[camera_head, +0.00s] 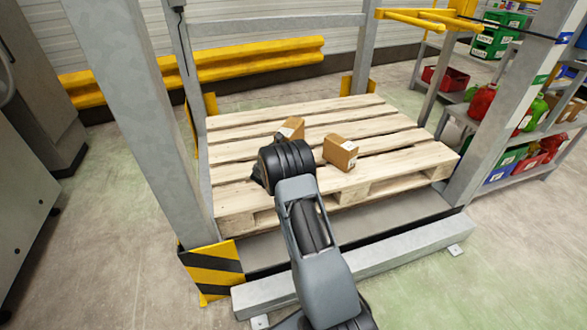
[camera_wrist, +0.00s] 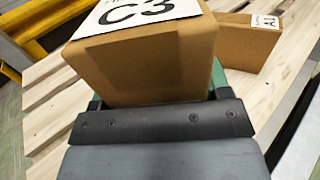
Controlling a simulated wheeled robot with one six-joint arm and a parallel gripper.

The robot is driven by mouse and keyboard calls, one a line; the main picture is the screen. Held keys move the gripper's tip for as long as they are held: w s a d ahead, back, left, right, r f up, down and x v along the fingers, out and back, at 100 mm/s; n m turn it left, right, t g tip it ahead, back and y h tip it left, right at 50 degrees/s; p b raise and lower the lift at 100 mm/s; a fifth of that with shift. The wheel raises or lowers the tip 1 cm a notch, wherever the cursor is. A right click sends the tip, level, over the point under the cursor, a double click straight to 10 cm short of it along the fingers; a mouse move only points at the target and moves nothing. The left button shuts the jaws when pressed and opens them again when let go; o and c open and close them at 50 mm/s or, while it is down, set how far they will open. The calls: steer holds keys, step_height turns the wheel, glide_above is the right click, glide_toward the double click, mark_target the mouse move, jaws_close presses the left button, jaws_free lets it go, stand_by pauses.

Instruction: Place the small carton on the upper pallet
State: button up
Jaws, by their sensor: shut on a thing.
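My gripper (camera_wrist: 155,92) is shut on a brown carton (camera_wrist: 150,62) with a white label reading C3; green fingers show at both sides of it. In the head view the same carton (camera_head: 292,126) shows partly behind my black wrist, over the wooden pallet (camera_head: 235,170). I cannot tell whether it rests on the slats or hangs just above them. A second brown carton (camera_head: 341,152) sits on the pallet to the right; in the wrist view it is the carton (camera_wrist: 240,42) labelled A1. The fingertips are hidden in the head view.
The pallet lies inside a grey metal frame with a post (camera_head: 135,120) at left and another (camera_head: 500,110) at right. A yellow rail (camera_head: 240,65) runs behind. Shelves with bins (camera_head: 500,165) stand at right. Bare slats lie behind the cartons.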

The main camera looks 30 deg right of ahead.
steer(key=shift+m+g, duration=0.5)
steer(key=shift+g, duration=0.1)
steer(key=d+f+b, duration=0.2)
steer(key=f, duration=0.1)
steer(key=d+f+b, duration=0.1)
steer(key=d+f, duration=0.1)
steer(key=shift+w, duration=0.3)
steer(key=shift+f+b, duration=1.75)
steer(key=shift+f, duration=1.35)
steer(key=shift+f+b, duration=0.45)
steer(key=shift+f, duration=0.15)
